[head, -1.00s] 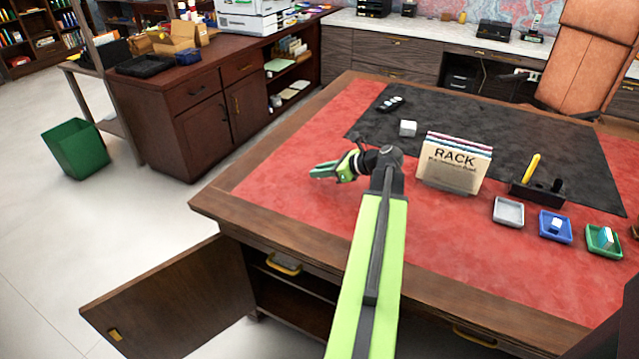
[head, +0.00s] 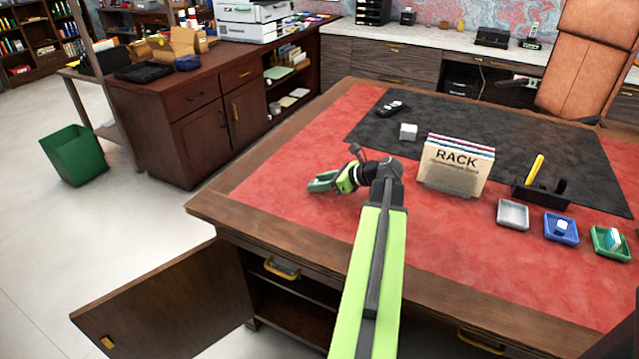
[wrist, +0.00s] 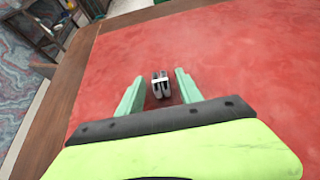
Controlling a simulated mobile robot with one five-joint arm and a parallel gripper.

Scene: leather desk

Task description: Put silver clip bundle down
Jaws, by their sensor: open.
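The silver clip bundle (wrist: 161,84) is a small dark and silver piece with a white band around it. In the wrist view it is on the red desk surface (wrist: 240,70), between my two fingers. A gap shows on each side of it, so neither finger appears to touch it. My gripper (wrist: 159,77) is open around it. In the head view my gripper (head: 322,182) is low over the left part of the red desk surface (head: 290,145). I cannot make out the bundle there.
A labelled rack (head: 455,165) stands right of my arm, with a white cube (head: 408,131) behind. A pen holder (head: 540,193), grey tray (head: 513,213), blue tray (head: 560,228) and green tray (head: 611,243) are further right. The red surface around my gripper is clear.

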